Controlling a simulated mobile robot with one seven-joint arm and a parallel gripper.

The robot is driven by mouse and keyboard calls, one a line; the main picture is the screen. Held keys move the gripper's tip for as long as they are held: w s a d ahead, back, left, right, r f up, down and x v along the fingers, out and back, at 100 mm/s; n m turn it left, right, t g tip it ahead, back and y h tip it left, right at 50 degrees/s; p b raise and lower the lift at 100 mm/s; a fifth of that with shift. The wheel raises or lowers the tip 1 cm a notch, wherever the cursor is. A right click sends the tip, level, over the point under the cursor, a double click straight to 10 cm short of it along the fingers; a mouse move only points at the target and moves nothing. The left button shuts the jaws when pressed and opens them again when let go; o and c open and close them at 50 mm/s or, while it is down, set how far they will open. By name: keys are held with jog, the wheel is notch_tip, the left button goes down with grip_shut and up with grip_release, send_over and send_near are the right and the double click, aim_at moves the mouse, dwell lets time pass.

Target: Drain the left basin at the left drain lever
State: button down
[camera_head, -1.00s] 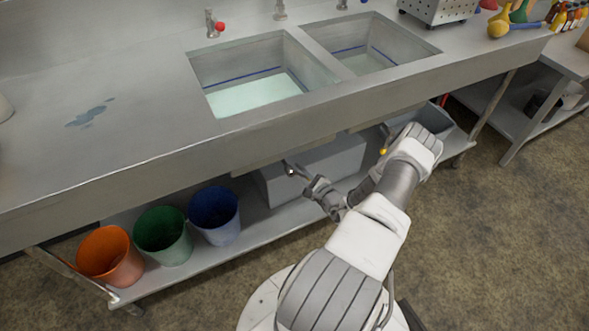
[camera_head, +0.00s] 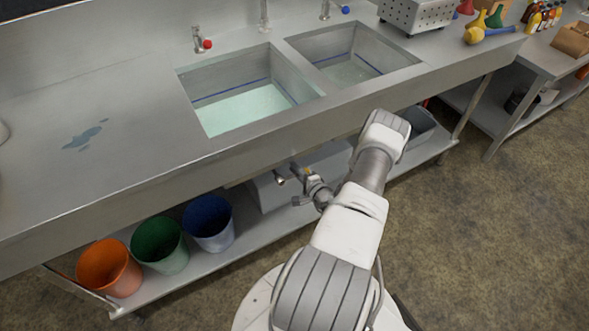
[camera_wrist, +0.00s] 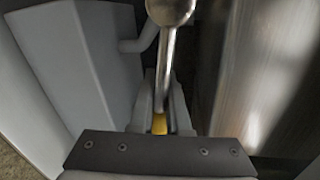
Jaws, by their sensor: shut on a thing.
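The left basin (camera_head: 221,84) is a steel sink under the red-marked tap, with pale green water (camera_head: 250,108) below a blue line. The left drain lever (camera_head: 279,181), a metal rod with a round ball end, sticks out below the counter front. In the wrist view its ball (camera_wrist: 170,8) and rod (camera_wrist: 166,55) run down between my fingers. My gripper (camera_head: 295,178) is under the counter edge, shut on the rod, with the ball beyond the fingertips. A small yellow part (camera_wrist: 159,124) shows between the fingers. The lever's upper end is hidden.
A right basin (camera_head: 345,45) with water adjoins. Orange (camera_head: 109,268), green (camera_head: 160,246) and blue (camera_head: 208,224) buckets stand on the lower shelf, left of my gripper. A grey box (camera_head: 265,195) is close below it.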

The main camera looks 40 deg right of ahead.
jog(key=shift+s+d, duration=0.2)
jog(key=shift+d, duration=0.25)
jog(key=c, duration=0.9)
grip_release()
jog(key=shift+a, duration=0.1)
jog(key=shift+a, duration=0.1)
jog(key=p+v, duration=0.1)
jog(key=v, duration=1.6)
jog(key=shift+s+r+p, duration=0.1)
jog(key=shift+s+p, duration=0.1)
jog(key=shift+p, duration=0.15)
jog(key=shift+w, duration=0.1)
